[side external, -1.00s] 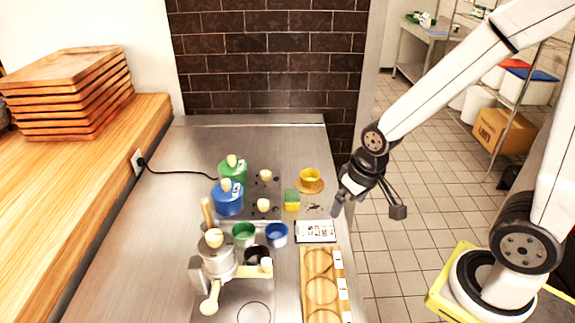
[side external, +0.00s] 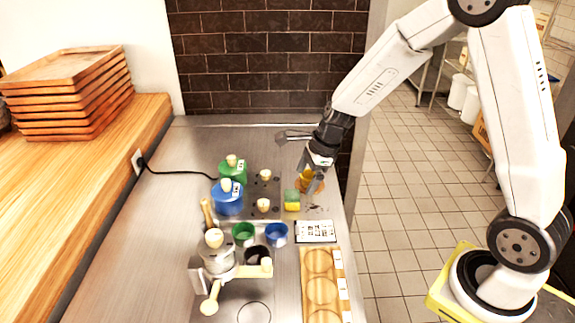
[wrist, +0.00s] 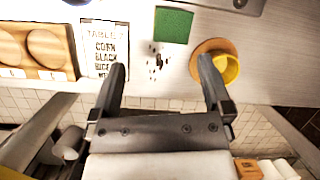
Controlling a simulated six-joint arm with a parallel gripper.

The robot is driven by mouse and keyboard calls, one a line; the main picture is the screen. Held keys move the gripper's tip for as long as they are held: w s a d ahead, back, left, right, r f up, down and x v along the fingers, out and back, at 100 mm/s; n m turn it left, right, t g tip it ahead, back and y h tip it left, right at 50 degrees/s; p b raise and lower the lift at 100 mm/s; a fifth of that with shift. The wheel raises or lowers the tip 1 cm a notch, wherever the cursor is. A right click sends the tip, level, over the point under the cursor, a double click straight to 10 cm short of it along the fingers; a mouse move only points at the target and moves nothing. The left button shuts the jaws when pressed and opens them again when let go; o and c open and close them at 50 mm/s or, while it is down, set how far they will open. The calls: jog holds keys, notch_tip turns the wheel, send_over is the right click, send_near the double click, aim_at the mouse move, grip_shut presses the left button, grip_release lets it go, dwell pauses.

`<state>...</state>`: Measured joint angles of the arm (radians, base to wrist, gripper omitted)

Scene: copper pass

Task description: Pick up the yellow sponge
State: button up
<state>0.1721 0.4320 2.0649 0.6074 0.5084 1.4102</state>
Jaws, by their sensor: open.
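My gripper (side external: 301,158) is open and empty, above the counter behind the sponge and over the cup. In the wrist view my gripper (wrist: 162,68) has its two fingers spread wide, apart from the sponge.
A yellow cup (wrist: 229,68) on a round wooden coaster (wrist: 208,46) stands near the right finger. Dark crumbs (wrist: 157,62) lie by the sponge. A printed card (side external: 315,231) and wooden tray (side external: 306,285) lie in front. Blue (side external: 227,198) and green (side external: 235,172) canisters stand left.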

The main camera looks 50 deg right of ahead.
aim_at(292, 195)
jog(key=w+m, duration=0.2)
jog(key=m, duration=0.1)
jog(key=shift+d+f, duration=0.2)
jog(key=shift+d, duration=0.1)
jog(key=shift+f, duration=0.1)
jog(key=shift+x, duration=1.2)
jog(key=shift+a+f, duration=0.1)
jog(key=shift+x, duration=2.5)
jog(key=shift+s, duration=0.1)
jog(key=shift+c, duration=0.2)
jog(key=c, duration=1.2)
jog(key=shift+o, duration=0.2)
